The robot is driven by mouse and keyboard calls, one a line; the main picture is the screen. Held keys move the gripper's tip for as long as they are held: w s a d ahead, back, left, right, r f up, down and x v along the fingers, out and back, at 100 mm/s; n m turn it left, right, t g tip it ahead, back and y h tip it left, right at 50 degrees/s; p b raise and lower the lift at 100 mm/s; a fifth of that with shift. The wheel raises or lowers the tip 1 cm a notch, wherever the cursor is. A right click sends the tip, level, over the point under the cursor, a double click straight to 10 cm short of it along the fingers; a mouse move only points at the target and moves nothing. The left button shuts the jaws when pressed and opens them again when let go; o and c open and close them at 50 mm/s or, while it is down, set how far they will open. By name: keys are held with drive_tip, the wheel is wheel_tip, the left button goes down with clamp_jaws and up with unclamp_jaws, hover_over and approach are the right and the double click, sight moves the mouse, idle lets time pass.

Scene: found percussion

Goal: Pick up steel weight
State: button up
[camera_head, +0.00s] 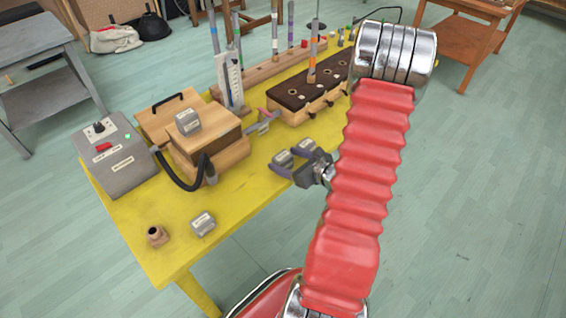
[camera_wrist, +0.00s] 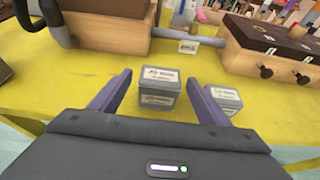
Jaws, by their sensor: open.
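Several grey, labelled metal blocks are in view, and I cannot tell by their labels which is the steel weight. One block (camera_wrist: 159,90) stands on the yellow table between the fingers of my open gripper (camera_wrist: 158,78), with gaps visible on both sides. It also shows in the head view (camera_head: 283,158) at the gripper. A second block (camera_wrist: 228,98) is just outside the right finger, which partly hides it; it also shows in the head view (camera_head: 307,145). A third block (camera_head: 203,223) is near the table's front edge. Another block (camera_head: 188,122) sits on the wooden bellows box.
The yellow table (camera_head: 130,222) also holds a grey control box (camera_head: 113,158), the wooden box (camera_head: 215,150) with a black hose, a small brown cup (camera_head: 157,236), and a dark-topped wooden block with pegs (camera_head: 300,95). The table's front strip is partly clear.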

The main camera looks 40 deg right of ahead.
drive_tip(key=shift+w+f, duration=0.15)
drive_tip(key=shift+w, duration=0.2)
drive_tip(key=shift+x, duration=2.6)
drive_tip(key=shift+c, duration=0.6)
drive_tip(key=shift+w, duration=0.1)
drive_tip(key=c, duration=1.5)
